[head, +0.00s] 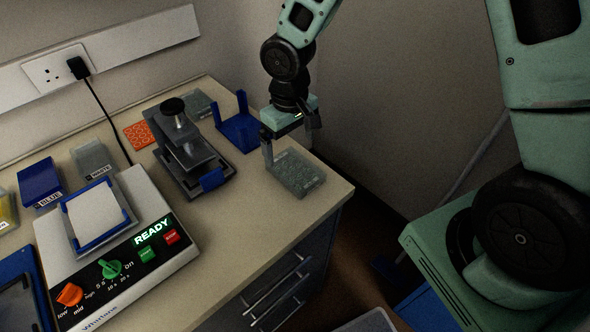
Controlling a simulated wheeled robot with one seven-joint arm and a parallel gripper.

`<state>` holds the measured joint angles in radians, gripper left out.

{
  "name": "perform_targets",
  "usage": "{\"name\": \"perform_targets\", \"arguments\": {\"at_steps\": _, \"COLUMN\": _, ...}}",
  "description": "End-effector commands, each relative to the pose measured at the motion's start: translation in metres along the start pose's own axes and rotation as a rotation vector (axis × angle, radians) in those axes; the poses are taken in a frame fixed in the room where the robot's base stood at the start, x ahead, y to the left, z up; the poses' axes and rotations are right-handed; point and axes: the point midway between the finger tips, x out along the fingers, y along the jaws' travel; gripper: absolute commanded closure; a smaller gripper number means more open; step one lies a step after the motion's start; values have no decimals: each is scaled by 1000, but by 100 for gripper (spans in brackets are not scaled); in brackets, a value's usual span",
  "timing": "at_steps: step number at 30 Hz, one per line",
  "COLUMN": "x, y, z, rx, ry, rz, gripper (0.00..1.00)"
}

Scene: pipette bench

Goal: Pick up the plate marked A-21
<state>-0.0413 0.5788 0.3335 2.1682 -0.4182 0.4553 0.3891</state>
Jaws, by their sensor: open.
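A greyish clear plate (297,175) lies flat near the right end of the bench. A small pale label shows at its front right edge, too small to read, so I cannot tell if it says A-21. My gripper (288,150) is open, pointing down at this plate's back edge. One finger shows at the plate's back left corner; I cannot tell if it touches. A similar grey plate (199,106) lies further back near the wall, with no readable marking.
A blue holder (238,128) stands just left of my gripper, and a grey press-like device (186,150) left of that. A white machine reading READY (130,255) fills the front left. The bench's right edge is close to the plate.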

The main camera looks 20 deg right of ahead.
Motion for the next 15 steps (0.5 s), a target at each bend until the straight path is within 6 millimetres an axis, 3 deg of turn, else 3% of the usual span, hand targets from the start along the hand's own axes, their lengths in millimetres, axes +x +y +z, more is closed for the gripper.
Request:
{"name": "perform_targets", "arguments": {"at_steps": 8, "x": 21, "y": 0, "z": 1, "rx": -1, "ry": -2, "rz": 0, "gripper": 0}}
{"name": "perform_targets", "arguments": {"at_steps": 15, "x": 53, "y": 1, "z": 4, "rx": -2, "ry": -4, "rz": 0, "gripper": 0}}
